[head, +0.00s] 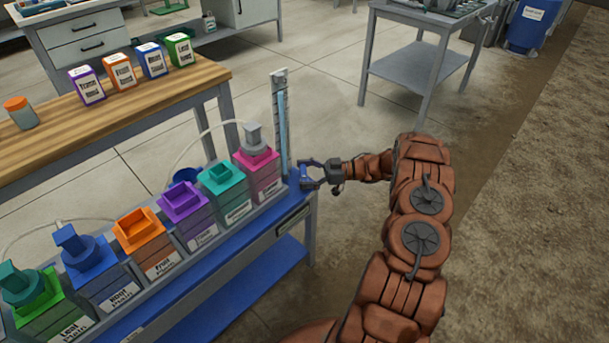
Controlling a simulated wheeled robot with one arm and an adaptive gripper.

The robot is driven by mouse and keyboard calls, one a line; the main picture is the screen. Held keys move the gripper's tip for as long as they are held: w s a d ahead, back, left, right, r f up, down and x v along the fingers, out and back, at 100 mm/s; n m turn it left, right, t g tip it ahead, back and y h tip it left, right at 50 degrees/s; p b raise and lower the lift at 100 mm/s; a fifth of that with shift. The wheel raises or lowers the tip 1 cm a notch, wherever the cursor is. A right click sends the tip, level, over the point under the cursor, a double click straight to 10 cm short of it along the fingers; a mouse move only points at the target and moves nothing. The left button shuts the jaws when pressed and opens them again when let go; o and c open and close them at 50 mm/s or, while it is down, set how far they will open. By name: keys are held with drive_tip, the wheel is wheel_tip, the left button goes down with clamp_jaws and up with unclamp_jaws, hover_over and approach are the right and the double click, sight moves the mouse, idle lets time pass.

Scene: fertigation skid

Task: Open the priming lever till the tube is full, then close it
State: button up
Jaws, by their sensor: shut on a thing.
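The clear upright tube (283,130) stands at the right end of the blue skid. A light blue column shows in it, reaching close to the pale top fitting; the exact level is too small to read. My gripper (307,177) is just right of the tube's foot, at the skid's end. It is shut on the priming lever, which is mostly hidden by the fingers, so its angle cannot be told.
Several coloured tanks, including a magenta one (259,174) and a teal one (224,188), line the skid (262,233). A wooden bench (120,98) with labelled bottles stands behind. A grey cart (415,65) is at the back; the floor to the right is clear.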

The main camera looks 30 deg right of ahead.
sight(302, 173)
drive_tip(key=shift+a+f+n+g+y+b, duration=0.15)
drive_tip(key=shift+n+g+y+b, duration=0.6)
drive_tip(key=shift+g, duration=0.55)
drive_tip(key=shift+n+g, duration=0.3)
drive_tip(key=shift+n, duration=0.05)
drive_tip(key=o, duration=0.9)
drive_tip(key=shift+r, duration=0.2)
drive_tip(key=shift+r, duration=4.95)
